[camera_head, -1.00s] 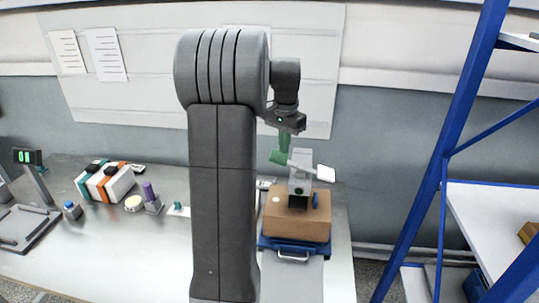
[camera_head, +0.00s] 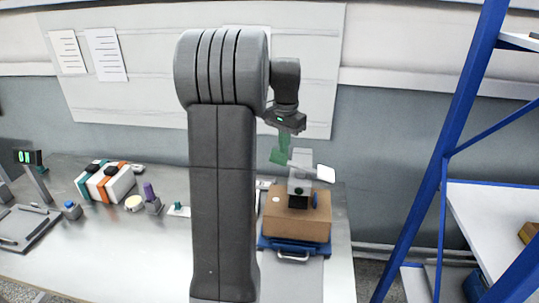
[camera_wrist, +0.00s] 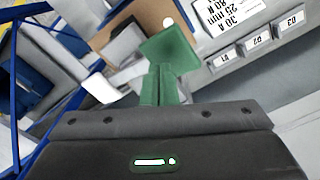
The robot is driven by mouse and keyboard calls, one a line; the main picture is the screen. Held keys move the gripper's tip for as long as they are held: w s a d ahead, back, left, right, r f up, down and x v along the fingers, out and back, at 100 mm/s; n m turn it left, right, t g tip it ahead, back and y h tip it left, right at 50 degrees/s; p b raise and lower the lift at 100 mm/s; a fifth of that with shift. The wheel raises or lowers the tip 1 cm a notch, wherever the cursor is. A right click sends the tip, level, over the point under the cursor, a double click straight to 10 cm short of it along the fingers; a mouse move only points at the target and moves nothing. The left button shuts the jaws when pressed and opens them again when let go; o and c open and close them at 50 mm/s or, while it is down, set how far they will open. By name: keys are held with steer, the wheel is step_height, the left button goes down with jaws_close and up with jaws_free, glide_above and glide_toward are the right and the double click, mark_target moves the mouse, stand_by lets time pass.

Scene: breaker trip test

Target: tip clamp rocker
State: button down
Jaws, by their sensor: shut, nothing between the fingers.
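The clamp (camera_head: 298,188) is a grey upright block on top of a cardboard box. Its rocker (camera_head: 301,158) is a grey bar across the top, with a white pad (camera_head: 325,173) at its right end. In the wrist view the pale end of the rocker (camera_wrist: 100,88) shows left of my fingers. My gripper (camera_head: 279,156) has green fingers, which are shut and empty. They are beside the left end of the rocker; I cannot tell whether they touch it. In the wrist view my gripper (camera_wrist: 168,48) hides part of the clamp.
The cardboard box (camera_head: 285,222) sits on a blue base (camera_head: 266,243) with a handle. Labelled switches (camera_wrist: 259,43) lie right of my fingers in the wrist view. A blue shelf frame (camera_head: 445,150) stands at the right. Several small items occupy the bench's left.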

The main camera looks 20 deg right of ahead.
mark_target(284, 157)
steer(key=shift+f+b, duration=0.85)
steer(key=shift+f, duration=0.9)
stand_by(0.5)
step_height(284, 157, up, 7)
steer(key=p, duration=0.6)
steer(key=shift+r, duration=0.15)
steer(key=shift+f, duration=0.2)
step_height(284, 157, down, 7)
steer(key=b, duration=0.6)
steer(key=shift+r, duration=0.1)
steer(key=shift+r, duration=0.15)
